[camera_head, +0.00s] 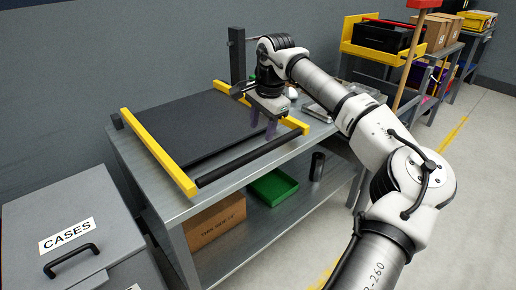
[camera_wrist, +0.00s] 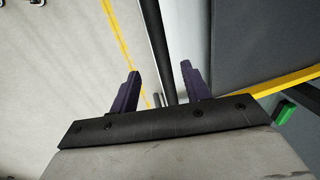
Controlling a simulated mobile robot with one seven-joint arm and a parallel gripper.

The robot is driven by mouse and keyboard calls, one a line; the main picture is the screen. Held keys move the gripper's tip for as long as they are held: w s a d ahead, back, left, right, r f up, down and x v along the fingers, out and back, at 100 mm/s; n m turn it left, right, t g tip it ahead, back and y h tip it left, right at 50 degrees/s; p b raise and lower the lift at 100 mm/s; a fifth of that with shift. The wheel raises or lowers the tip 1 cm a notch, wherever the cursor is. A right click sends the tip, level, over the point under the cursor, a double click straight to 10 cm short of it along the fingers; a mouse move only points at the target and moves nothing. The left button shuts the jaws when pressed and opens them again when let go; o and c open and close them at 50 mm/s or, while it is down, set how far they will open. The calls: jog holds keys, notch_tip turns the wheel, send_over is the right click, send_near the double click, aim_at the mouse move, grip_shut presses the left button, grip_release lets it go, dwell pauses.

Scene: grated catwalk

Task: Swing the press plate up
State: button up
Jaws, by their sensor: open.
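The press plate (camera_head: 195,128) is a dark flat slab lying down on the metal workbench, between two yellow side bars. A black round handle bar (camera_head: 245,158) runs along its front edge, joining the yellow bars. In the wrist view the plate (camera_wrist: 262,38) fills the upper right, and the handle bar (camera_wrist: 162,55) appears between my fingers. My gripper (camera_head: 264,124) is above the right front part of the plate, near the handle's right end. Its purple fingers (camera_wrist: 160,85) are apart, with nothing clamped. I cannot tell how far the fingertips are from the bar.
A grey post (camera_head: 237,55) stands at the bench's back. A green tray (camera_head: 273,186), a cardboard box (camera_head: 215,222) and a dark cylinder (camera_head: 317,166) are on the lower shelf. A grey CASES bin (camera_head: 75,215) stands at left. The floor at right is mostly clear.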

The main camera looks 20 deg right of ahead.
aim_at(257, 150)
jog(key=f, duration=0.3)
jog(key=w+f, duration=0.1)
jog(key=f, duration=0.4)
jog(key=shift+w+a+f+p, duration=0.3)
jog(key=shift+a+p, duration=0.05)
